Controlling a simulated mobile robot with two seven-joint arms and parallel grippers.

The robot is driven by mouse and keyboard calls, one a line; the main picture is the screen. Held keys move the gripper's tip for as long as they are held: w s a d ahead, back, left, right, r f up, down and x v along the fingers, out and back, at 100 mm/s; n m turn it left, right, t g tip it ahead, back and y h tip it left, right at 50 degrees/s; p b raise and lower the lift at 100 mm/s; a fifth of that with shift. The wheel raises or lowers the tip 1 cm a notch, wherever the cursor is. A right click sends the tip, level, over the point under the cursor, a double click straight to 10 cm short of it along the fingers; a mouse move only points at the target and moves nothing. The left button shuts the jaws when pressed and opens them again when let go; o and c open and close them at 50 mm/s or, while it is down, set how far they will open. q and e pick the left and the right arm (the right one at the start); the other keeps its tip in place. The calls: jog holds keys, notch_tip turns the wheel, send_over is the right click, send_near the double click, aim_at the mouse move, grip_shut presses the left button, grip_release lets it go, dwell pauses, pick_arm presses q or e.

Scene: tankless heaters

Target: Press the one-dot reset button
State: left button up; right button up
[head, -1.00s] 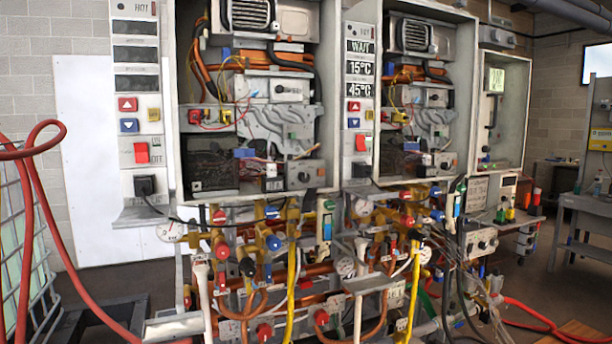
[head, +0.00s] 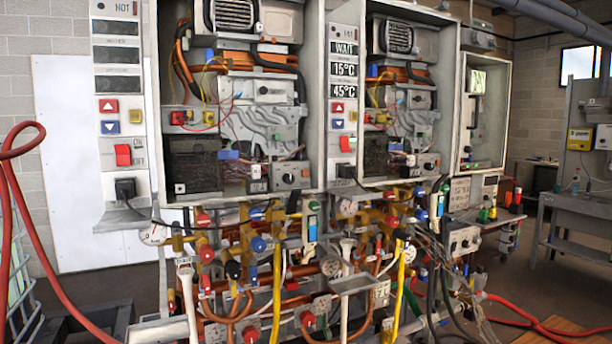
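Two open heaters stand side by side, each with a control panel on its left. The left panel (head: 121,165) has dark displays, a red up button (head: 108,105), a blue down button (head: 110,128), a small yellow button (head: 136,116) and a red switch (head: 123,155). The right panel (head: 342,160) is lit with WAIT, 15°C and 45°C. It has a red button (head: 337,107), a blue button (head: 337,124), a yellow button (head: 353,115) and a red switch (head: 345,144). Dot marks are too small to read, so I cannot tell which button has one dot. Neither gripper shows.
Pipes, valves and a yellow hose (head: 277,290) crowd the space below the heaters. A red hose (head: 40,240) loops at the left. A grey workbench (head: 575,202) stands at the right.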

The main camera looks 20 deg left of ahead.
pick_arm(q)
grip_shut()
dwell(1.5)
